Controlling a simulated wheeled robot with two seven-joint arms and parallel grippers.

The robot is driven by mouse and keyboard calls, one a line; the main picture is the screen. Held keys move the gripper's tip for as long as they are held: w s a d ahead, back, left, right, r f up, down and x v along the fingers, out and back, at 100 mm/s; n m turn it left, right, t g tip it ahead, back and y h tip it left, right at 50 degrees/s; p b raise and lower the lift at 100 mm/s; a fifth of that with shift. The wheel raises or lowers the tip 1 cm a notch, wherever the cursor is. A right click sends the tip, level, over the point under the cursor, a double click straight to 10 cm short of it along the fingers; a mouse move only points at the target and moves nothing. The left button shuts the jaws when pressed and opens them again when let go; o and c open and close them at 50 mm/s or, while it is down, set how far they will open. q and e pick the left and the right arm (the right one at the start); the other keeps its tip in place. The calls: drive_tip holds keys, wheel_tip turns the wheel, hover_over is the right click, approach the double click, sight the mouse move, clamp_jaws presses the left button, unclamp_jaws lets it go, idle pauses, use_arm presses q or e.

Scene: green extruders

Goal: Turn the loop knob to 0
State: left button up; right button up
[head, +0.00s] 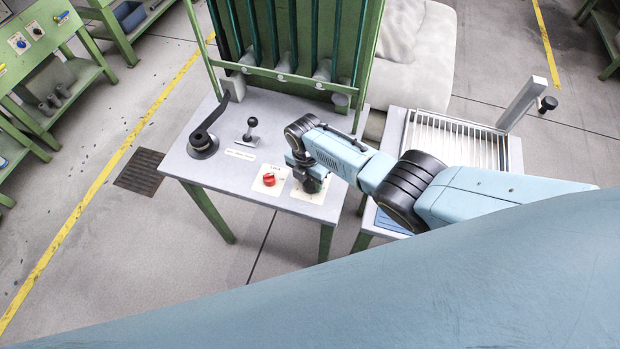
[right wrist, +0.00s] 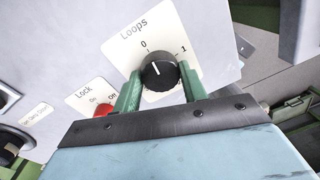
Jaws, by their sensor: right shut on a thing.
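The loop knob (right wrist: 158,72) is a round black knob with a white pointer line, on a white plate (right wrist: 128,42) marked "Loops", "0" and "1". In the right wrist view its pointer aims up and slightly left, roughly toward the 0 mark. My right gripper (right wrist: 158,85) is shut on the knob, with one green finger on either side of it. In the head view this gripper (head: 312,180) is over the front right of the grey table, and largely hides the knob. My left gripper is not in view.
A red lock knob (head: 269,179) sits just left of the gripper, and also shows in the right wrist view (right wrist: 103,110). A black lever (head: 205,138) and a small ball-topped stick (head: 250,130) stand farther left on the grey table (head: 225,178). A green frame (head: 325,40) rises behind.

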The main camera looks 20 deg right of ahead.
sight(307, 181)
drive_tip(key=shift+n, duration=0.5)
drive_tip(key=o, duration=1)
drive_tip(key=shift+w+a+r+p, duration=0.15)
drive_tip(key=shift+r+p, duration=0.45)
drive_tip(key=shift+r, duration=1.65)
drive_tip(key=shift+w+a+r+p, duration=0.1)
drive_tip(key=shift+r+p, duration=0.55)
drive_tip(key=shift+r, duration=1.55)
drive_tip(key=shift+w+a+r+p, duration=0.15)
drive_tip(key=shift+r+p, duration=0.45)
drive_tip(key=shift+r, duration=1.65)
drive_tip(key=shift+s, duration=0.1)
